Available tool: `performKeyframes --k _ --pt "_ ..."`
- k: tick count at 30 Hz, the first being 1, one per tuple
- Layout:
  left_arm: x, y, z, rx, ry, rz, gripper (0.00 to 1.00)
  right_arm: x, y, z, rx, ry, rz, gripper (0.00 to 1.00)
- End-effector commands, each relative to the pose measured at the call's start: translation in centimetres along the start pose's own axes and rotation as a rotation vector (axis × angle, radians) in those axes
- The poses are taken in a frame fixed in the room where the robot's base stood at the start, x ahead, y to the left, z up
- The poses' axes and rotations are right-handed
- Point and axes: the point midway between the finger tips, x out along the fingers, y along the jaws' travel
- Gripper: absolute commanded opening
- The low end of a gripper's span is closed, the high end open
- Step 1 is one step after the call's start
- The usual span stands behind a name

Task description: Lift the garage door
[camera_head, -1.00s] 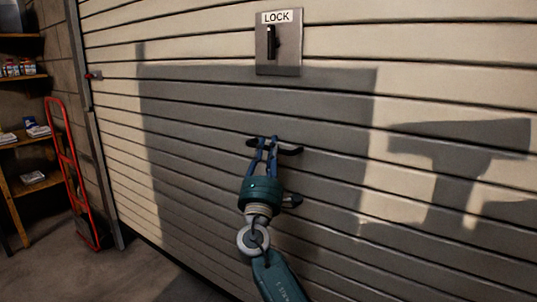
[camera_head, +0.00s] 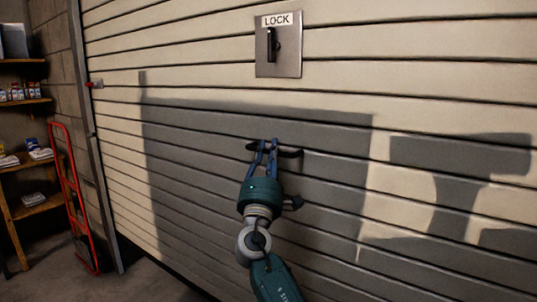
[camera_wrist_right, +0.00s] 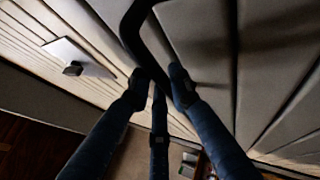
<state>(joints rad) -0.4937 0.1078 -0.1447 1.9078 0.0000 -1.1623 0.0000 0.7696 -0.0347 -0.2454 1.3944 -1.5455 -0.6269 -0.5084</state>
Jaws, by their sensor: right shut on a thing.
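The garage door (camera_head: 200,60) is a wide cream slatted panel filling most of the head view. A dark curved handle (camera_head: 291,154) sits on it below the lock plate. My right gripper (camera_head: 268,145) is at the handle, its blue fingers shut around the bar. In the right wrist view, the dark handle (camera_wrist_right: 133,35) runs down between the fingertips (camera_wrist_right: 160,90); the exact contact is dark. The lock plate (camera_head: 290,65) is grey metal with a black upright lever and a "LOCK" label. My left gripper is not in view.
A red hand truck (camera_head: 71,190) leans at the left beside the door's side rail (camera_head: 92,150). Wooden shelves (camera_head: 35,207) with bottles and boxes stand at the far left. Bare floor (camera_head: 140,280) shows at lower left.

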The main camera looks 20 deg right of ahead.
Motion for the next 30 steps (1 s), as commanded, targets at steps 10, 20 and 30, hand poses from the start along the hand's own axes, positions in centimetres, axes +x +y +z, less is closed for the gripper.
performKeyframes --k 10,20,30 --pt "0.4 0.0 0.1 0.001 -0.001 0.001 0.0 0.3 0.4 0.3 -0.002 -0.005 0.004 0.0" --pt "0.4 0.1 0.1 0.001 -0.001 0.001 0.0 0.2 0.2 0.1 -0.001 -0.002 0.002 0.38" --pt "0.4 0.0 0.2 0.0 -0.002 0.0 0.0 -1.9 0.0 0.0 0.001 0.001 -0.001 0.38"
